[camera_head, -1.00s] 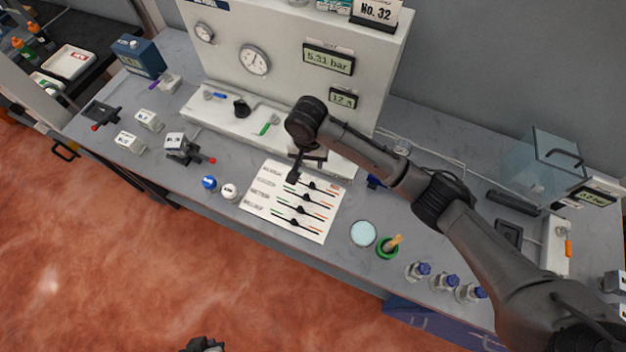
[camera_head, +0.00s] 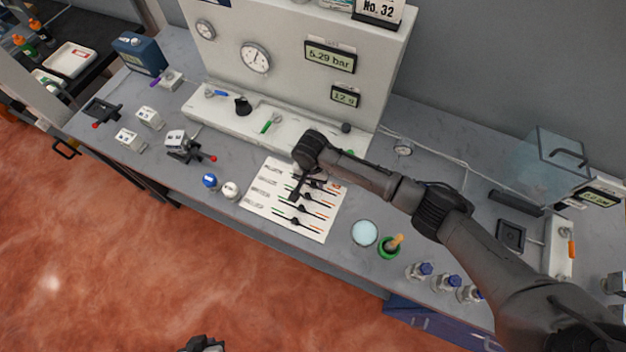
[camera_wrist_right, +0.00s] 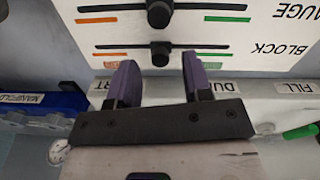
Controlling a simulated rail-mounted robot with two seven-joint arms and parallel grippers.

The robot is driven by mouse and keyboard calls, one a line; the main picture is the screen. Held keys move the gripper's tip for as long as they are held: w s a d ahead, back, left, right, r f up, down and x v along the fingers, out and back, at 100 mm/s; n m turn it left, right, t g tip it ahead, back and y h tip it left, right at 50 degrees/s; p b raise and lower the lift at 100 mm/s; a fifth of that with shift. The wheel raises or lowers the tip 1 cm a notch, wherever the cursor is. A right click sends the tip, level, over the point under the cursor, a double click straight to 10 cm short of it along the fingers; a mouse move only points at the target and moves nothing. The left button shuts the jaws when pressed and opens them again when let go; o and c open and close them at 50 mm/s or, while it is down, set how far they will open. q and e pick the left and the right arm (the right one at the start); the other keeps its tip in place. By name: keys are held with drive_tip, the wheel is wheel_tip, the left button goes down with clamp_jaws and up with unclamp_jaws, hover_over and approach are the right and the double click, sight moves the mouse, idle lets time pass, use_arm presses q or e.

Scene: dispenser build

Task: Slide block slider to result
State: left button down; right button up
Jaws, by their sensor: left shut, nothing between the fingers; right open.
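My right gripper (camera_wrist_right: 160,76) is open with purple fingers. In the wrist view the fingertips show on either side of the knob; contact cannot be told. In the head view my right gripper (camera_head: 296,192) is over the card, and the arm hides part of it. My left gripper (camera_head: 204,345) is shut and empty at the bottom edge, away from the table.
Parallel sliders, including the gauge slider (camera_wrist_right: 159,14), lie beside this one. A white console (camera_head: 230,112) with gauges and valves stands behind the card. Blue and white knobs (camera_head: 210,181) sit left of it. A pale disc (camera_head: 364,233) and green-rimmed holder (camera_head: 389,247) sit right.

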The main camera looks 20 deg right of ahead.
drive_tip(key=shift+f, duration=0.7)
drive_tip(key=shift+c, duration=0.3)
clamp_jaws()
